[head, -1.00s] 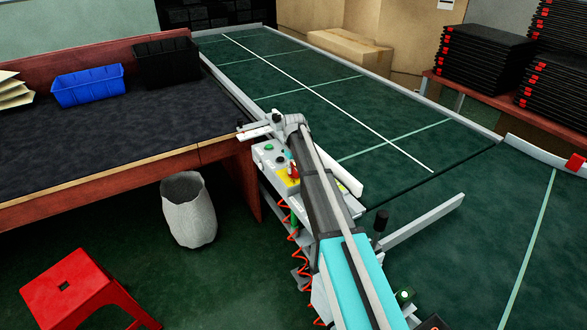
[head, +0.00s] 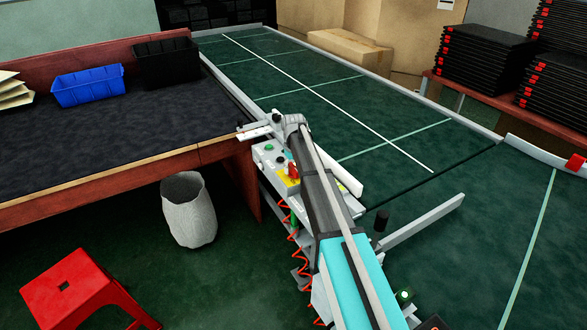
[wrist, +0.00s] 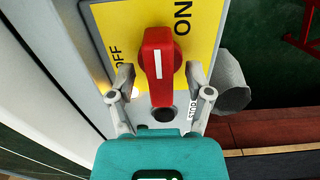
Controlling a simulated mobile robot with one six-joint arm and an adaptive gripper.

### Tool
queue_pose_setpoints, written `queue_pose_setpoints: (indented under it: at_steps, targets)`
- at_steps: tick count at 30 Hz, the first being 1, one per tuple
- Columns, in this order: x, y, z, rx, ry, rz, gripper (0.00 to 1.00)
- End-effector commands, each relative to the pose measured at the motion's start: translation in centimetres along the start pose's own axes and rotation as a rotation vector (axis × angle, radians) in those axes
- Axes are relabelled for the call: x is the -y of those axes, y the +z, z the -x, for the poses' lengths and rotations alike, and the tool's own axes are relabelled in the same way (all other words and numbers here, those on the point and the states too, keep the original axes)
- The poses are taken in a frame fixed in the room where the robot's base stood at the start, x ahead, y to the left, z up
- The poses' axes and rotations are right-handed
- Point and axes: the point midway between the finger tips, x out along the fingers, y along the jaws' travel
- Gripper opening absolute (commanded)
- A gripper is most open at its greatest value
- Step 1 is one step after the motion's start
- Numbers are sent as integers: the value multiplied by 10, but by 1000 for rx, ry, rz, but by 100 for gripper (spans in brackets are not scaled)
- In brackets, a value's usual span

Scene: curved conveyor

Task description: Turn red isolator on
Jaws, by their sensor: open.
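The red isolator (wrist: 160,62) is a red handle with a white line, on a yellow plate (wrist: 118,25) in the wrist view. OFF is printed left of the handle and ON at its upper right. The white line runs nearly up and down in the picture, between the two words. My gripper (wrist: 161,82) is open, with one finger on each side of the handle; I cannot tell whether either touches it. In the head view the isolator (head: 293,171) shows small on the control box beside the conveyor, partly behind my arm. My gripper is not clearly visible there.
A green button (head: 269,147) and a black one share the control box. The conveyor (head: 400,115) lies right of it, the dark table (head: 100,140) left. A waste bin (head: 189,210) and a red stool (head: 75,290) stand on the floor. Orange coiled cable hangs below the box.

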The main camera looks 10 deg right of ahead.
Motion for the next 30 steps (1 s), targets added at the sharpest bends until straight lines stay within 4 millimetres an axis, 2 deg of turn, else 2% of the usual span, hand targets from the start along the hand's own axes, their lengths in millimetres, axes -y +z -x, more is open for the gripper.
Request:
queue_pose_setpoints:
  at_steps: [11, 30]
  targets:
    - [0, 0, 0, 0, 0, 121, 66]
    - [0, 0, 0, 0, 0, 544, 66]
